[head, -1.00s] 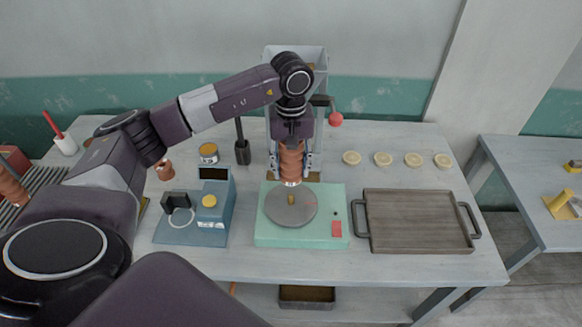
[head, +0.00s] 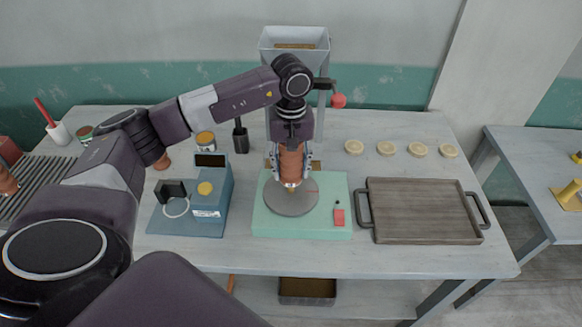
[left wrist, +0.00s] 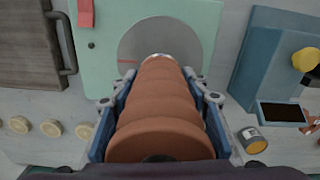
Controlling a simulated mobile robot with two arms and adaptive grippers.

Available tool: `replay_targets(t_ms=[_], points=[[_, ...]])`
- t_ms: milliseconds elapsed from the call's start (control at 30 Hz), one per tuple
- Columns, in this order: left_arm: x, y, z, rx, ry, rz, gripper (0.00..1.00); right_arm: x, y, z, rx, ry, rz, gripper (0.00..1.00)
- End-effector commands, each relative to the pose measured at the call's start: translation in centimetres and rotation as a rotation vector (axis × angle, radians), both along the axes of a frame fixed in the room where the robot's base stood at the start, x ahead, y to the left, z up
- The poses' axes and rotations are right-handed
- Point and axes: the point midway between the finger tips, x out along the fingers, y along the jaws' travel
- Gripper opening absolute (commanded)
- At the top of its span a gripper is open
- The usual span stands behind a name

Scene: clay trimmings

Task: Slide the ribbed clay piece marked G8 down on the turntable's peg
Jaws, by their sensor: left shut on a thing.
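My left gripper (head: 292,172) is shut on the ribbed clay piece (head: 291,160), an upright orange-brown body with stacked rings. The piece also shows between the fingers in the left wrist view (left wrist: 160,108). No G8 mark can be read. The piece is over the grey disc of the turntable (head: 291,208), which sits on a mint-green base (head: 262,224). I cannot tell whether the piece touches the peg. My right gripper is not in view.
A wooden tray with handles (head: 420,232) lies right of the turntable. A blue device (head: 212,205) stands left of it. A grey hopper machine with a red knob (head: 338,100) stands behind my gripper. Several pale discs (head: 387,148) lie at the back right.

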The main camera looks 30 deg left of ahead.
Motion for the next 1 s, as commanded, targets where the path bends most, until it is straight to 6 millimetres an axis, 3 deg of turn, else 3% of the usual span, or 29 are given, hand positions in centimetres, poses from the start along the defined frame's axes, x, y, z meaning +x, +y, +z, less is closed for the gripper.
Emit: replay_targets(t_ms=[1000], points=[[0.0,-0.04,0.17,0.0,-0.003,0.0,0.0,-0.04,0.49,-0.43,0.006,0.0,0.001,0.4]])
